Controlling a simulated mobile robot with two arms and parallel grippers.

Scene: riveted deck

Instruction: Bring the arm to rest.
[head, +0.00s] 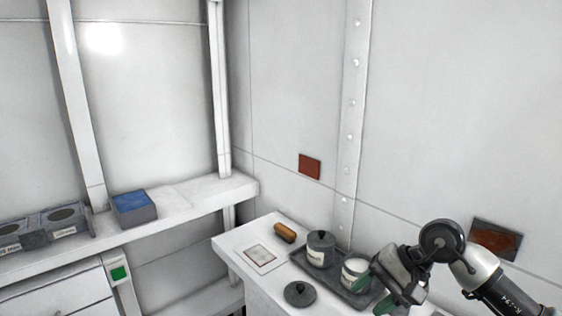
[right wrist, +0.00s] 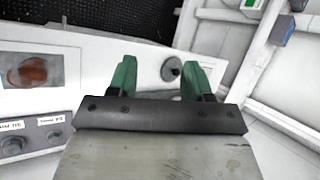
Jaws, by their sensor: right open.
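My right arm comes in from the lower right of the head view. Its gripper (head: 374,295) hangs over the front right part of a dark tray (head: 335,283) on the white counter. In the right wrist view the two green fingers stand wide apart (right wrist: 160,80), with nothing between them. A round dark lid (right wrist: 171,69) shows beyond them on the counter, apart from the fingers. My left gripper is in neither view.
On the tray stand a lidded canister (head: 320,250) and an open pale one (head: 356,270), partly hidden by my gripper. The dark lid (head: 300,293), a brown roll (head: 285,232) and a framed card (head: 260,257) lie nearby. A blue-topped box (head: 134,206) sits on the left shelf.

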